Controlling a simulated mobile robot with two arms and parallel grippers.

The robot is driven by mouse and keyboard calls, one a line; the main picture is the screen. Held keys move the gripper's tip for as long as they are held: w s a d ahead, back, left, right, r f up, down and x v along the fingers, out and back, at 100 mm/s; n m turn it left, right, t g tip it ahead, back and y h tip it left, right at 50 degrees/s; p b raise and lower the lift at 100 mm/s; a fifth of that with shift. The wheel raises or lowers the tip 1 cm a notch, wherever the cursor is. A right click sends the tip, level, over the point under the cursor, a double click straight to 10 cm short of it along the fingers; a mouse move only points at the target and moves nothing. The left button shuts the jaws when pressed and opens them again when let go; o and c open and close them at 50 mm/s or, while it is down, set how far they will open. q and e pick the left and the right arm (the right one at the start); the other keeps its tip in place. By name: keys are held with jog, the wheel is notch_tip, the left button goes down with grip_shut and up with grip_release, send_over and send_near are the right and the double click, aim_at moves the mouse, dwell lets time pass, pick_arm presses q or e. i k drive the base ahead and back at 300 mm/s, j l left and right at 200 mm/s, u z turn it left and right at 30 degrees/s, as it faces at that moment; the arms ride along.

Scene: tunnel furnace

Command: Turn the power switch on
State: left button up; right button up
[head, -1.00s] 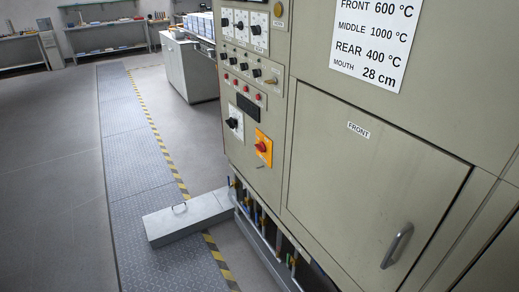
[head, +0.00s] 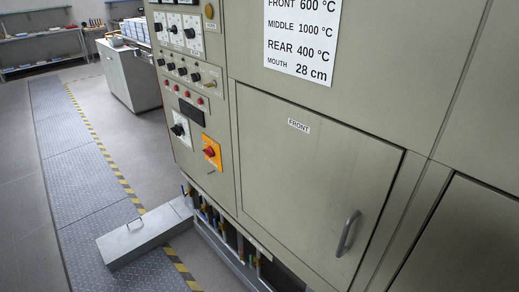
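The furnace control panel (head: 193,125) is at the upper left of the cabinet in the head view. A red rotary knob (head: 208,153) on an orange-yellow plate (head: 216,160) sits low on the panel; it looks like the power switch. Its exact setting is too small to read. A black knob (head: 178,129) on a white plate is just up and to the left of it. Neither of my grippers shows in this view.
The cabinet's FRONT door (head: 310,190) is shut, with a handle (head: 347,233) at right. A grey metal box (head: 140,235) juts from the cabinet base across the floor plates. Pipes (head: 230,232) run below the panel. Open floor (head: 20,220) lies left; a grey cabinet (head: 130,80) stands behind.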

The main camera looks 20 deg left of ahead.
aim_at(209, 151)
jog(key=i+j+z, duration=0.2)
jog(key=j+z, duration=0.15)
jog(key=i+j+z, duration=0.1)
jog(key=j+z, duration=0.25)
jog(key=j, duration=0.15)
jog(key=i+j+z, duration=0.1)
jog(key=j+z, duration=0.6)
jog(key=j, duration=0.25)
